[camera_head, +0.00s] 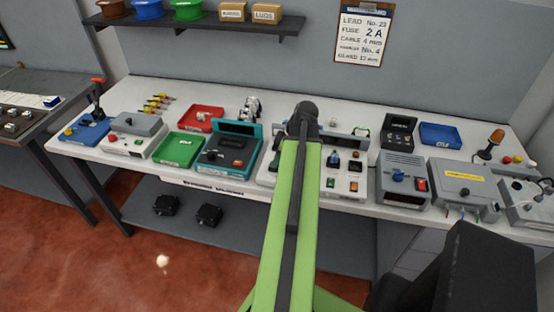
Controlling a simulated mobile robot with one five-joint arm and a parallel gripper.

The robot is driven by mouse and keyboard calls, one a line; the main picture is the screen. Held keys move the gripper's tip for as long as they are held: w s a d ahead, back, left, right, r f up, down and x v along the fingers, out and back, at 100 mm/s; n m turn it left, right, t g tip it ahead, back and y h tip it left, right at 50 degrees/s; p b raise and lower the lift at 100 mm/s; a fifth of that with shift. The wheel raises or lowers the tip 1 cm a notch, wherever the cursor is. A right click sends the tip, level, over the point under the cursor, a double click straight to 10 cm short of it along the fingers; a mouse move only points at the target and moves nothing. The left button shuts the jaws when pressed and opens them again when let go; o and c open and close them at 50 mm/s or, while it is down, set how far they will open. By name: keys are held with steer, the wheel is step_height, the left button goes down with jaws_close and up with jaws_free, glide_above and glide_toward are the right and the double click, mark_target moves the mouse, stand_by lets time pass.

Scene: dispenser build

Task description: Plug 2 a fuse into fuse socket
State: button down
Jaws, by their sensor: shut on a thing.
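My green arm reaches from the bottom centre over the bench and ends in a dark joint at the upper middle. My gripper is hidden behind this joint, so neither its jaws nor anything in them shows. I cannot make out a fuse or the fuse socket for certain at this size. A grey and white panel unit (344,181) with small switches and sockets stands behind and right of the arm, partly covered by it.
A teal device (226,151), a green tray (178,150), a red tray (203,118) and a grey box with a red knob (136,134) stand left of the arm. A blue tray (440,134) and grey boxes (464,186) crowd the right. A shelf (190,26) hangs above.

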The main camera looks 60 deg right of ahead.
steer(key=shift+f, duration=0.15)
stand_by(0.6)
steer(key=shift+s+a+f+b, duration=0.2)
steer(key=shift+f+b, duration=0.05)
steer(key=shift+b, duration=0.2)
steer(key=c, duration=1.5)
jaws_free()
steer(key=shift+o, duration=0.5)
steer(key=shift+w+d+r+p, duration=0.15)
steer(key=shift+w+r+p, duration=0.05)
steer(key=shift+r+p, duration=0.6)
step_height(320, 180, up, 6)
steer(key=p, duration=0.5)
steer(key=shift+f+p, duration=0.15)
steer(key=shift+p, duration=0.25)
steer(key=shift+f, duration=0.1)
